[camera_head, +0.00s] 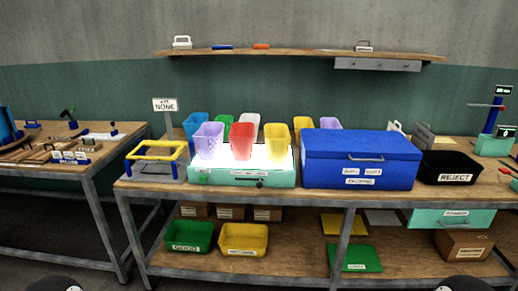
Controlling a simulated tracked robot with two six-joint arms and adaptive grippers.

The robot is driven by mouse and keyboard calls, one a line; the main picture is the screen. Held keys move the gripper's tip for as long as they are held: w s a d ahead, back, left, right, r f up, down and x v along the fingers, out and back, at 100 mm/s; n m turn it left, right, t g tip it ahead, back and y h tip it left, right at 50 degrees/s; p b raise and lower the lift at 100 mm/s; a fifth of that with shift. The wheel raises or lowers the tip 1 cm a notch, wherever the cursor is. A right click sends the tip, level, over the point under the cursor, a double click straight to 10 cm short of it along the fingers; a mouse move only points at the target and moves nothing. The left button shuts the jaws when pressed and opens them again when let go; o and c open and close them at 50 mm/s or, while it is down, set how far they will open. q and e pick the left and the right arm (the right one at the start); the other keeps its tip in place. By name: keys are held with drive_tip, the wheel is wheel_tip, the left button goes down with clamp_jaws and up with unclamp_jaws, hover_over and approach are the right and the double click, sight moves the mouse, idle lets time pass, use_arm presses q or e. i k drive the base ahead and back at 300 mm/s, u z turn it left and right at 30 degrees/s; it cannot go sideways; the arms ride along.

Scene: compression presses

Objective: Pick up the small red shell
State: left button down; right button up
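A red shell (242,141), shaped like an open tapered cup, stands upright on the glowing top of a light box (245,178). It is in the front row, between a purple shell (208,140) on its left and a yellow shell (277,142) on its right. Behind this row are more shells: blue (194,125), green (225,126), whitish (250,119), yellow (303,124) and purple (330,123). Their bases are partly hidden. Neither of my grippers shows; only dark rounded parts appear at the bottom edge.
A blue chest (360,151) stands right of the light box, then a black REJECT bin (450,166). A yellow frame (157,152) and a NONE sign (165,105) stand left. Green (190,236) and yellow (244,239) bins sit on the lower shelf.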

sight(242, 143)
drive_tip(key=u, duration=0.2)
drive_tip(key=i, duration=0.9)
drive_tip(key=z, duration=0.1)
drive_tip(key=k, duration=0.4)
drive_tip(key=u, duration=0.5)
drive_tip(key=i, duration=1.2)
drive_tip(key=z, duration=0.3)
